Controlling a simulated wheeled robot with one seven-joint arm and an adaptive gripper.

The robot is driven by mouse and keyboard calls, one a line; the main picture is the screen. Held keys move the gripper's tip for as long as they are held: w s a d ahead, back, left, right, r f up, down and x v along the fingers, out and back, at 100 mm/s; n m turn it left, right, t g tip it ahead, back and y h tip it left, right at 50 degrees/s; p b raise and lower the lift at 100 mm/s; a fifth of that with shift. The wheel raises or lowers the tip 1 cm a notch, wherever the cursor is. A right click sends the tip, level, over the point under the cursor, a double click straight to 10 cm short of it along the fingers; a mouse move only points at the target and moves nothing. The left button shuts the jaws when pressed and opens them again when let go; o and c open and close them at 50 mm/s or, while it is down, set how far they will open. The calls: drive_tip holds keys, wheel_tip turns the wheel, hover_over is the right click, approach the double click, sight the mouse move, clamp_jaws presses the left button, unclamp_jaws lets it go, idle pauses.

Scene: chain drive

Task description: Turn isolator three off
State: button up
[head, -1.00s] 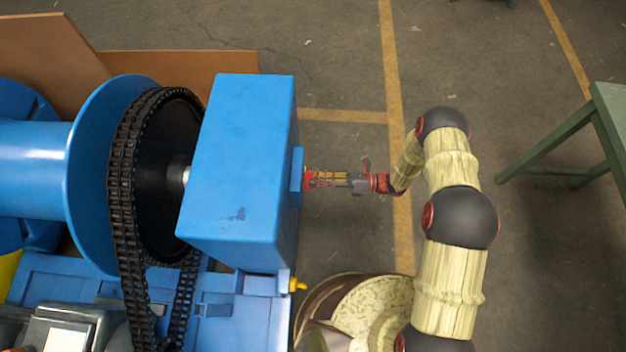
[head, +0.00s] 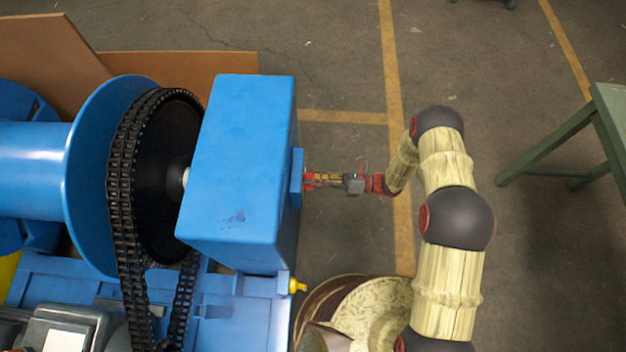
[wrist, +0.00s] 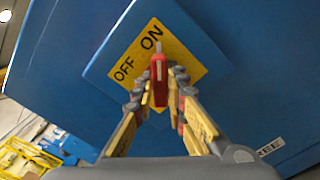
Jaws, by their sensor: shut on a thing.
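The isolator is a red handle (wrist: 159,80) with a white mark on its end, on a yellow plate (wrist: 185,52) marked OFF and ON. The plate sits on a square blue box face, tilted in the wrist view. The handle's white mark lies by the word ON; OFF is to its left. My gripper (wrist: 160,88) is shut on the red handle, one finger on each side. In the head view my gripper (head: 325,181) reaches the right side of the blue housing (head: 235,165); the handle is too small to make out there.
A label ending in "REE" (wrist: 271,146) shows on the blue panel, partly hidden. A black chain (head: 124,190) and blue drum (head: 90,170) stand left of the housing. A yellow fitting (head: 297,286) sticks out below. A green table (head: 608,115) stands right; the floor between is open.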

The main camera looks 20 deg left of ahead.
drive_tip(key=shift+n, duration=0.3)
clamp_jaws()
drive_tip(key=n+b, duration=0.1)
drive_tip(key=n, duration=0.2)
drive_tip(key=shift+n, duration=0.3)
drive_tip(key=n+b, duration=0.1)
drive_tip(key=n, duration=0.3)
drive_tip(key=shift+n, duration=0.3)
drive_tip(key=n+b, duration=0.1)
drive_tip(key=n, duration=0.3)
drive_tip(key=shift+n, duration=0.3)
drive_tip(key=n+b, duration=0.1)
drive_tip(key=n, duration=0.3)
drive_tip(key=shift+n, duration=0.3)
drive_tip(key=o, duration=0.8)
unclamp_jaws()
